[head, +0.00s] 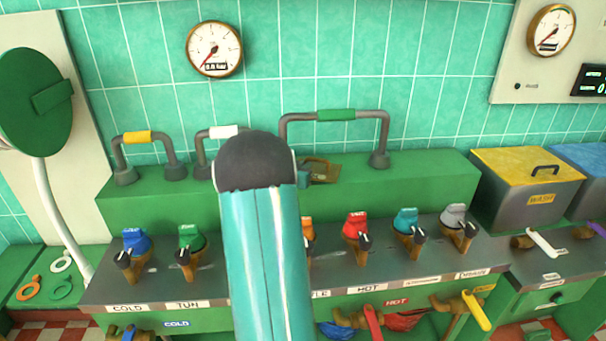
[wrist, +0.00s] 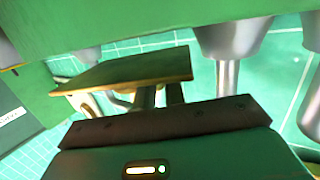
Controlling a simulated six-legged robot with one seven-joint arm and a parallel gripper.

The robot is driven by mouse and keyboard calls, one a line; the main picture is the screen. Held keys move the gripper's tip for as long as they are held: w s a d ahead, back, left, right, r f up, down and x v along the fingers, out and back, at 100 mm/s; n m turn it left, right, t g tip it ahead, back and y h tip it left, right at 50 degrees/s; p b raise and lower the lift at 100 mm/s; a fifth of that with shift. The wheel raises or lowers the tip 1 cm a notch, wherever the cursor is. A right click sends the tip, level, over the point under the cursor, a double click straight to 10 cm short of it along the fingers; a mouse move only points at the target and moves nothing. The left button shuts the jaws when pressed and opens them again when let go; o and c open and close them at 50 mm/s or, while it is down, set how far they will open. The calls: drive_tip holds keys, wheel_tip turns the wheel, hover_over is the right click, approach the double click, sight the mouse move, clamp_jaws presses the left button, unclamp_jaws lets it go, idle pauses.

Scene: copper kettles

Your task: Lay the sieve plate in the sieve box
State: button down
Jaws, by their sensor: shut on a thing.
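The sieve plate (wrist: 125,72) is a flat, brass-edged plate in the wrist view. My gripper (wrist: 160,94) is shut on it, with two grey fingers meeting its near side. In the head view the plate (head: 321,168) shows as a small brass piece just right of my dark, rounded wrist, in front of the green ledge under the green-sleeved pipe. My arm hides much of the gripper there. I cannot pick out the sieve box in either view.
The green ledge (head: 435,170) carries bent grey pipes with yellow, white and green sleeves (head: 336,115). Coloured valve knobs (head: 356,228) line the counter below. A grey bin with a yellow lid (head: 525,170) stands at the right. Rings (head: 28,288) lie at the left.

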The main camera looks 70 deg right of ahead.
drive_tip(key=shift+d+f, duration=0.1)
drive_tip(key=shift+f, duration=1.15)
drive_tip(key=c, duration=1.9)
unclamp_jaws()
drive_tip(key=shift+f, duration=0.25)
drive_tip(key=o, duration=0.4)
drive_tip(key=shift+r, duration=0.15)
drive_tip(key=shift+a, duration=0.3)
drive_tip(key=a, duration=0.3)
drive_tip(key=a+r, duration=0.1)
drive_tip(key=a, duration=0.7)
drive_tip(key=shift+a+r, duration=0.2)
drive_tip(key=shift+r, duration=0.2)
drive_tip(key=shift+w, duration=0.1)
